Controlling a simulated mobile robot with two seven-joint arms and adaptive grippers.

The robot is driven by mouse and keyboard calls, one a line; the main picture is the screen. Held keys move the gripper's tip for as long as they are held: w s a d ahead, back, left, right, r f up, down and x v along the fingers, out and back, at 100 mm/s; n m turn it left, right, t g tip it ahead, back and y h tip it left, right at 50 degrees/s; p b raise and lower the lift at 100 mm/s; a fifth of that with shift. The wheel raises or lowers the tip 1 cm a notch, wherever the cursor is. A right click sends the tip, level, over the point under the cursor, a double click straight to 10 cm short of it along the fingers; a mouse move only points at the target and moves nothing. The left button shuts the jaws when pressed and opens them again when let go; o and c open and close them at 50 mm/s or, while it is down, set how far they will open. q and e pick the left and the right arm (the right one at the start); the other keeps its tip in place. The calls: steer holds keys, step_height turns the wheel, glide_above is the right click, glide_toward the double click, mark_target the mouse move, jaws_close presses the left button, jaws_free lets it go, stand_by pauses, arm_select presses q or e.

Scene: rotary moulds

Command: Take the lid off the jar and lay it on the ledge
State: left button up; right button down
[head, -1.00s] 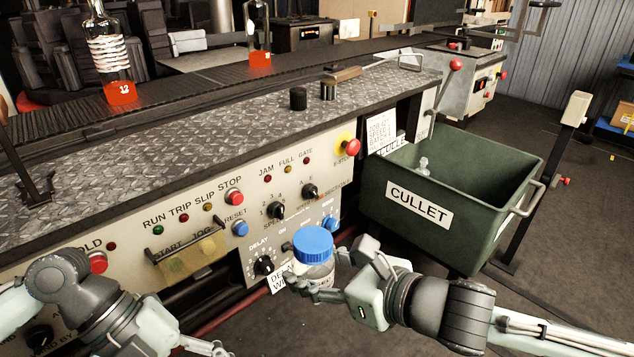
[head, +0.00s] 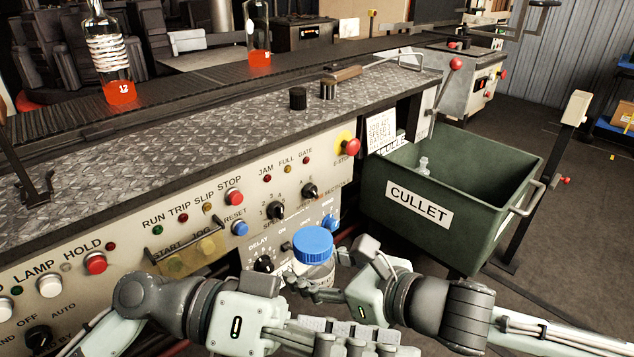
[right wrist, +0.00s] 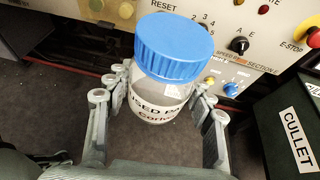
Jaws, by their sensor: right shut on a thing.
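The jar (head: 316,272) is clear with a white label and stands upright in my right gripper (head: 322,284), in front of the control panel. In the right wrist view the fingers are around the jar body (right wrist: 155,105), below the lid. The blue ribbed lid (head: 313,243) sits on the jar's mouth; it also shows in the right wrist view (right wrist: 174,46). My left gripper (head: 352,338) is low in the head view, just below and in front of the jar, apart from the lid; its opening is hard to read. The diamond-plate ledge (head: 190,115) runs above the panel.
The panel (head: 190,235) carries several knobs, buttons and a guarded START/JOG bar. Two dark knobs (head: 298,98) and a brown-handled tool (head: 345,73) are on the ledge. A green CULLET bin (head: 480,225) stands at right. Bottles with glowing orange bases stand on the conveyor (head: 190,80).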

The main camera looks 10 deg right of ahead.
arm_select(q)
step_height(320, 180, up, 28)
steer(key=w+d+m+t+h, duration=0.2)
steer(key=m+t+h, duration=0.3)
steer(key=m+h, duration=0.15)
steer(key=s+d+f+m+y, duration=0.3)
steer(key=d+f+m+y, duration=0.4)
steer(key=d+m, duration=0.5)
step_height(320, 180, down, 6)
steer(key=w+d+m+y, duration=0.1)
steer(key=m+y, duration=0.1)
steer(key=m, duration=0.5)
steer(key=m+y, duration=0.2)
steer(key=y, duration=1.2)
glide_above(316, 238)
steer(key=shift+n+t, duration=0.25)
steer(key=shift+t, duration=0.15)
steer(key=f, duration=0.6)
steer(key=d+f, duration=0.1)
steer(key=f, duration=0.3)
steer(key=shift+a+r, duration=0.25)
steer(key=shift+a, duration=0.1)
steer(key=shift+a+f+n, duration=0.1)
steer(key=shift+f+n, duration=0.05)
steer(key=shift+n, duration=0.15)
step_height(316, 238, down, 8)
steer(key=shift+r, duration=0.25)
